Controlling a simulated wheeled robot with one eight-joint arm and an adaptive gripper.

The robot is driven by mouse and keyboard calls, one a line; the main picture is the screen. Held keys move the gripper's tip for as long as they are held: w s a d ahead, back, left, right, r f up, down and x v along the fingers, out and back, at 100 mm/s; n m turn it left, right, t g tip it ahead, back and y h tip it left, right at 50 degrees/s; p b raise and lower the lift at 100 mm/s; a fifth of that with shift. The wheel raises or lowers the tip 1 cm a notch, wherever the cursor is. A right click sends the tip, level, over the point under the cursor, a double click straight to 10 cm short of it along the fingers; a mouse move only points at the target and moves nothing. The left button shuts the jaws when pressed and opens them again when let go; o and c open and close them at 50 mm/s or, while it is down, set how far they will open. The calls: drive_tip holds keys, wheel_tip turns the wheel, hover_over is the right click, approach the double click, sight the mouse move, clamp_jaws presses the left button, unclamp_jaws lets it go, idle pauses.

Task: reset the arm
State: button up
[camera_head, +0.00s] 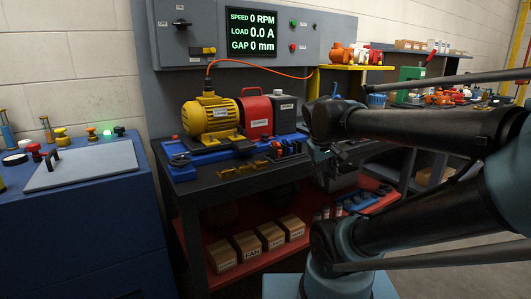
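My arm, black and teal, fills the right side. Its upper link runs from the joint at bottom centre to the right edge, and its forearm comes back left to a wrist in front of the workbench (187,208). My gripper (328,165) seems to hang below the wrist, small and dark against the bench's right end. Its fingers do not show clearly, so I cannot tell whether it is open or shut or holds anything. A yellow motor (210,117) sits on a blue bed (185,172) on the bench, left of my wrist, apart from it.
A red machine (255,115) and a grey box (285,113) stand beside the motor. A panel screen (252,32) reads 0 RPM, 0.0 A, 0 mm. A blue cabinet (80,235) stands left. Labelled boxes (247,246) line the red lower shelf. More benches with parts stand right.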

drive_tip(key=s+a+f+m+g+y, duration=0.1)
drive_tip(key=s+f+m+y, duration=0.1)
drive_tip(key=s+f, duration=0.7)
wheel_tip(320, 180, down, 2)
drive_tip(key=shift+s+f+m+g+y, duration=0.1)
drive_tip(key=shift+s+m+g+y, duration=0.2)
drive_tip(key=shift+m+g, duration=0.15)
